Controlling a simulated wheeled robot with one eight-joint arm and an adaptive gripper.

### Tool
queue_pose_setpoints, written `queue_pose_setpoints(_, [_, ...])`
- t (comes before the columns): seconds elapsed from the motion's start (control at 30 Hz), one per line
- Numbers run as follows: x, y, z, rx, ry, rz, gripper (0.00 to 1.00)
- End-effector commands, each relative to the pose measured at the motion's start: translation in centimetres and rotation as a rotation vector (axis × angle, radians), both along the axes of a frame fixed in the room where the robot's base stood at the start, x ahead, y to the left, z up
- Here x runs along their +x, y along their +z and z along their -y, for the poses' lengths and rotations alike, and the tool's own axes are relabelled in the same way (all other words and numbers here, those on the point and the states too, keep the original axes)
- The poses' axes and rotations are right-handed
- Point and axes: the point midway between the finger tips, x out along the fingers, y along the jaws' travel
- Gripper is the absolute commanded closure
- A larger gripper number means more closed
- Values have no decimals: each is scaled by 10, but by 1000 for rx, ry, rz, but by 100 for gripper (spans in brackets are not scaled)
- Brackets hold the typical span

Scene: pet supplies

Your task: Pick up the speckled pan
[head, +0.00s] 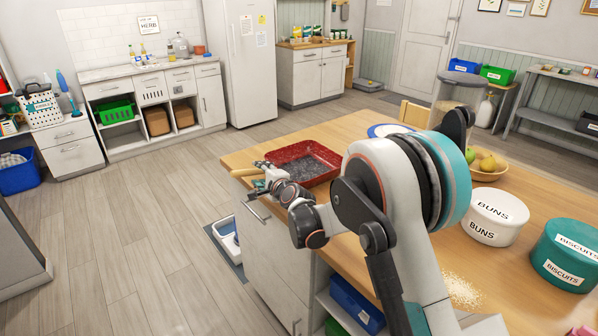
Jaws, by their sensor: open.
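A red rectangular pan (303,163) with a dark, speckled inside sits on the wooden counter near its far left corner. My gripper (262,183) is at the counter's left edge, just left of the pan. It is open; whether it touches anything I cannot tell. A tan, handle-like piece (246,172) sticks out to the left beside the fingertips. What it belongs to is partly hidden by my gripper. My arm covers the counter right of the red pan.
On the wooden counter (385,262) are a blue-rimmed plate (384,130), a bowl of fruit (488,166), a white BUNS tin (495,217) and a teal BISCUITS tin (568,254). A tall clear container (455,100) stands behind. The floor to the left is open.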

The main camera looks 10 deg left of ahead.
Motion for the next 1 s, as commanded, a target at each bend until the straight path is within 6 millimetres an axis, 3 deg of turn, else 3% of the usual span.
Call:
queue_pose_setpoints(0.2, [22, -11, -19, -1, 1, 1, 57])
queue_pose_setpoints(0.53, [27, -10, -23, -1, 0, 1, 57])
queue_pose_setpoints(0.73, [27, -10, -23, -1, 0, 1, 100])
queue_pose_setpoints(1.0, [27, -9, -23, -3, 0, 3, 100])
